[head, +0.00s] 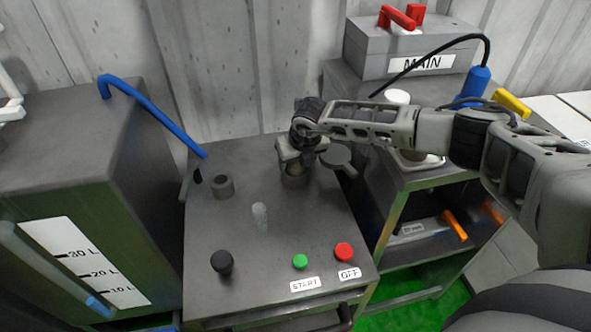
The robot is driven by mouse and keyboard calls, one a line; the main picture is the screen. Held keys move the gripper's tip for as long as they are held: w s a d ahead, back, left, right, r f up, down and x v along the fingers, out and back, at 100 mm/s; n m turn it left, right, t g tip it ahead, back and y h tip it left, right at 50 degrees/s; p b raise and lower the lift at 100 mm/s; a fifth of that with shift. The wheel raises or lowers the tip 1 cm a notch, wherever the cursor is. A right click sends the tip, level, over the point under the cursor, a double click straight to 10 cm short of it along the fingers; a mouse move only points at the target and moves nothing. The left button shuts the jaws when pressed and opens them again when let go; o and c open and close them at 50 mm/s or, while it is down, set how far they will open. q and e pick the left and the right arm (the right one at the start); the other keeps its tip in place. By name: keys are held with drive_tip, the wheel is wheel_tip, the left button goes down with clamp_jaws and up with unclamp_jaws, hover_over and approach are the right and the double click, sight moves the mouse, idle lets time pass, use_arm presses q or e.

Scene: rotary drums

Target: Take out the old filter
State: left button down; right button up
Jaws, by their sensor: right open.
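My right gripper (294,156) points down over a round dark housing (293,180) at the back of the grey machine top. Its jaws are open, just above or around the housing's mouth; I cannot tell which. A grey round lid (337,155) stands out to the right of the housing, apart from its opening. No old filter can be made out; the gripper hides the inside of the housing. A pale, rounded, elongated piece (260,215) shows on the machine top; I cannot tell what it is. My left gripper is not in view.
An open dark ring (222,185), a black knob (222,262), a green START button (300,261) and a red OFF button (343,252) are on the machine top (225,225). The MAIN box (375,58) stands back right.

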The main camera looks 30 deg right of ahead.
drive_tip(key=shift+c, duration=0.3)
drive_tip(key=c, duration=0.7)
drive_tip(key=shift+r, duration=0.1)
